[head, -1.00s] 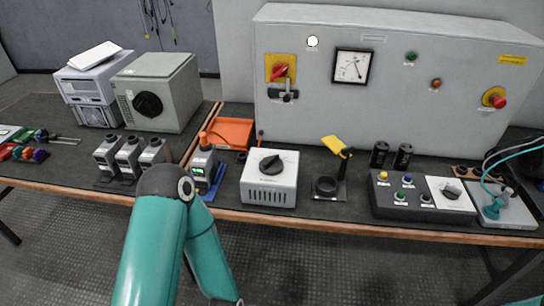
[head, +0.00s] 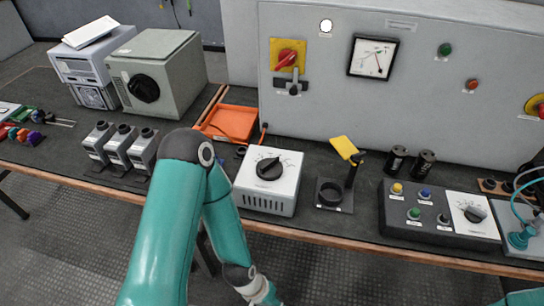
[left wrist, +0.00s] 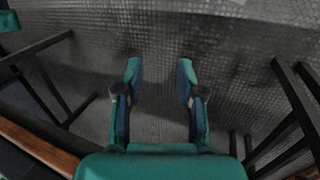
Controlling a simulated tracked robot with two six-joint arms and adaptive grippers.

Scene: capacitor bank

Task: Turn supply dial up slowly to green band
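A white vented box with a black dial (head: 270,168) stands near the front edge of the bench in the head view. A square white gauge (head: 373,57) with a thin needle is on the upright grey panel; I cannot make out a green band. My left arm reaches in front of the bench, left of the white box, and its gripper lies beyond the bottom edge of the head view. In the left wrist view my left gripper (left wrist: 160,82) is open and empty above the dark floor, apart from the dial. My right gripper is not in view.
A grey control box (head: 440,215) with buttons and another dial stands at right. An orange tray (head: 230,123) lies behind. Dark bench legs flank the gripper in the left wrist view.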

